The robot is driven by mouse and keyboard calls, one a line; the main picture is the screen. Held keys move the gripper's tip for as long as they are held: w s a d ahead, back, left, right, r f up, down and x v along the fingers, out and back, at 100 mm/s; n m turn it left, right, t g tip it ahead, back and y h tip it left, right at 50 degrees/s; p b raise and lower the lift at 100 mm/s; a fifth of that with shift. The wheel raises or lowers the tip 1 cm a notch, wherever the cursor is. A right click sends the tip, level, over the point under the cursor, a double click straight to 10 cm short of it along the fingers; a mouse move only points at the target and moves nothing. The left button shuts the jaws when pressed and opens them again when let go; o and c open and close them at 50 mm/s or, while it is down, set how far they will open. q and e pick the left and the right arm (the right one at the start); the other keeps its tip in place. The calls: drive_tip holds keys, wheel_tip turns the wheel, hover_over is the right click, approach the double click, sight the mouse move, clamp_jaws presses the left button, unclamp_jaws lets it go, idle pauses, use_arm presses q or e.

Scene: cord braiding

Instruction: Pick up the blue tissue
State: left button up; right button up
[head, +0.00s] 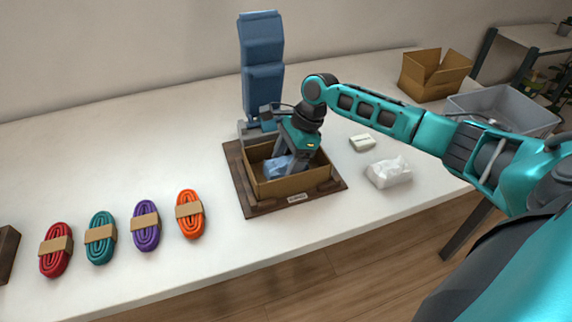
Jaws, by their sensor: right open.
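The blue tissue (278,167) lies crumpled inside an open cardboard box (290,186) that sits on a dark wooden board (250,203). My right gripper (284,168) points down into the box, with its fingers at the tissue. The gripper is open. The fingertips are partly hidden by the tissue and the box, so I cannot tell whether they touch it. My left gripper is not in the view.
Several corded bundles, such as the orange one (190,214), lie at the left. A blue upright device (262,70) stands behind the box. A white crumpled packet (389,172) and a small pale block (362,143) lie right. A grey bin (505,108) and cardboard box (434,75) stand farther right.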

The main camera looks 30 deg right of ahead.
drive_tip(key=shift+f+p, duration=0.2)
drive_tip(key=shift+p, duration=0.2)
idle(0.4)
drive_tip(key=shift+c, duration=0.2)
drive_tip(key=c, duration=0.7)
